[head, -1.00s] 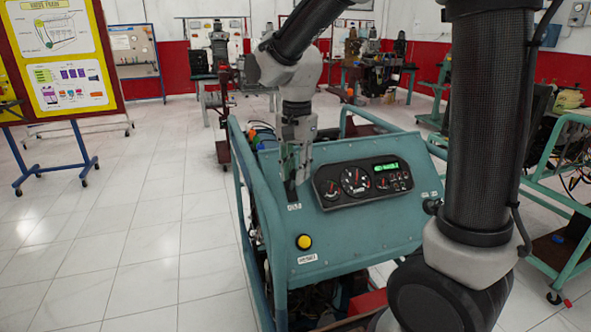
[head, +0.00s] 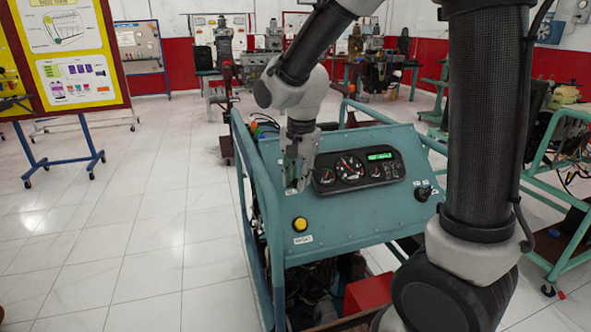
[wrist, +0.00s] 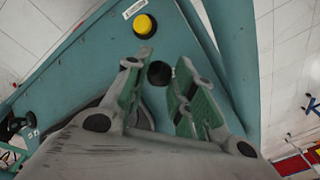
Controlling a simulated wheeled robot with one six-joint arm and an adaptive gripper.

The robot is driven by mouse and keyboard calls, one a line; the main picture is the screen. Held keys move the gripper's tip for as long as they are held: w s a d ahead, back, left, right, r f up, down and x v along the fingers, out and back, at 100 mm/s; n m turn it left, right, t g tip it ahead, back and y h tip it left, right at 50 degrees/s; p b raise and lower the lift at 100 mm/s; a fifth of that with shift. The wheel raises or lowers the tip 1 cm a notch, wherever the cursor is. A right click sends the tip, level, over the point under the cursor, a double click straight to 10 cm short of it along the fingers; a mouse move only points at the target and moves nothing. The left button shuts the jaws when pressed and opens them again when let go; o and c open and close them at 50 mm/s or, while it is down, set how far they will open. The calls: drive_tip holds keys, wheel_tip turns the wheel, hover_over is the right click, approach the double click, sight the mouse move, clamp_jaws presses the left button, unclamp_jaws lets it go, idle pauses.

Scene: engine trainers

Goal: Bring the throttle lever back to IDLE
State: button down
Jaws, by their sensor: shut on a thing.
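The engine trainer's sloping teal panel (head: 350,222) stands in front of me. In the wrist view, a round black knob (wrist: 159,74), which looks like the throttle lever's top, sits between the fingers of my gripper (wrist: 164,64). My gripper (head: 298,184) is shut on it, fingers pointing down at the panel's left part, left of the gauges. The lever's shaft, its slot and any IDLE marking are hidden or too small to read.
A yellow button (head: 300,224) lies just below my fingertips; it also shows in the wrist view (wrist: 145,25). A gauge cluster (head: 358,170) is to the right, with a black switch (head: 424,190) beyond it. Teal frame rails edge the panel. The tiled floor at left is clear.

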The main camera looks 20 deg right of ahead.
drive_tip(key=shift+s+d+f, duration=0.15)
drive_tip(key=shift+s+f, duration=0.6)
drive_tip(key=shift+f, duration=0.1)
drive_tip(key=c, duration=1.6)
unclamp_jaws()
drive_tip(key=o, duration=0.4)
drive_tip(key=shift+f, duration=0.15)
drive_tip(key=shift+w, duration=0.1)
drive_tip(key=r, duration=0.4)
drive_tip(key=s+r, duration=0.1)
drive_tip(key=r, duration=0.7)
drive_tip(key=shift+s+r, duration=0.2)
